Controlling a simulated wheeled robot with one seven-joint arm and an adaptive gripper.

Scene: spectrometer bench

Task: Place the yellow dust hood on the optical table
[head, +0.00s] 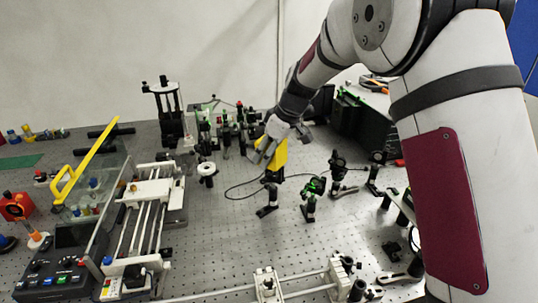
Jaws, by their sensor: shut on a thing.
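My gripper (268,150) is over the middle of the optical table (235,255) and is shut on the yellow dust hood (280,157). The hood is a small yellow block shape, partly hidden by the fingers. It is just above or behind a black optical post mount (268,196). I cannot tell whether the hood touches anything below it. The table is a grey perforated plate.
A clear panel with a yellow edge and handle (78,165) stands at the left. A white rail stage (150,215) is beside it. Several black mounts stand behind my gripper, and a green-lit mount (314,187) is right of it.

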